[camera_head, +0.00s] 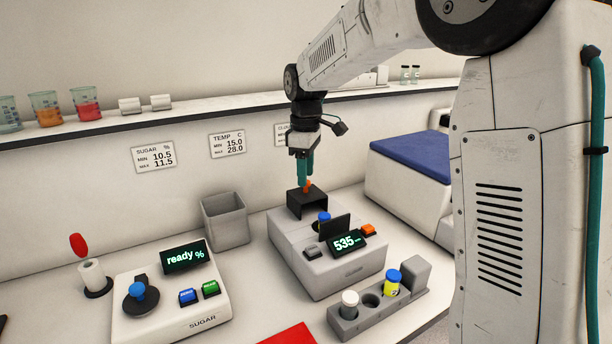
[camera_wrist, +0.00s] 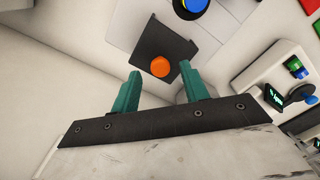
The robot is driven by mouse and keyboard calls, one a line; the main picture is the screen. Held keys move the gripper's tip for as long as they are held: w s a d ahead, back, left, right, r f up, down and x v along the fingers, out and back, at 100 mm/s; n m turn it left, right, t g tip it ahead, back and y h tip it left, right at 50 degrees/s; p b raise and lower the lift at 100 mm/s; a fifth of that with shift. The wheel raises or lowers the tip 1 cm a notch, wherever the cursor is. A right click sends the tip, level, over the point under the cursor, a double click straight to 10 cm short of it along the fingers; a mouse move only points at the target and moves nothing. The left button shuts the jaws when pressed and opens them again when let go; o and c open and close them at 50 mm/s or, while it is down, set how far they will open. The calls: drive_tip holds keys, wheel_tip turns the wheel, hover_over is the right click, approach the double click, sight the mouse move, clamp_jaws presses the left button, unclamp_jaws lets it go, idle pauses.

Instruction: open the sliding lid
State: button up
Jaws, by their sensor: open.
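The sliding lid (camera_head: 305,203) is a black cover with an orange knob (camera_head: 308,186), at the back of the grey device (camera_head: 348,268) with a "535" display. In the wrist view the lid (camera_wrist: 175,45) is a dark plate with the knob (camera_wrist: 160,67) near its edge. A blue-capped vial (camera_head: 323,217) sits uncovered in front of the lid, beside an upright black plate (camera_head: 334,229). My gripper (camera_head: 306,181) is open and points down at the knob. In the wrist view my fingertips (camera_wrist: 159,69) stand either side of it; contact cannot be told.
A grey bin (camera_head: 225,222) stands left of the device, and the sugar meter (camera_head: 172,292) is further left. A grey rack (camera_head: 378,305) with white-capped and blue-capped vials is in front. A blue-topped white block (camera_head: 410,160) stands to the right.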

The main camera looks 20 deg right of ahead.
wheel_tip(320, 180, up, 6)
drive_tip(key=shift+r, duration=0.15)
idle(0.6)
drive_tip(key=shift+m, duration=0.5)
drive_tip(key=s+f+m, duration=0.2)
drive_tip(key=s+m, duration=0.1)
drive_tip(key=s, duration=0.9)
drive_tip(key=s+f+m+t, duration=0.1)
drive_tip(key=s+f+m, duration=0.1)
drive_tip(key=s, duration=1)
drive_tip(key=s+f+m, duration=0.2)
drive_tip(key=s+m, duration=0.2)
drive_tip(key=s, duration=0.8)
drive_tip(key=shift+a, duration=0.2)
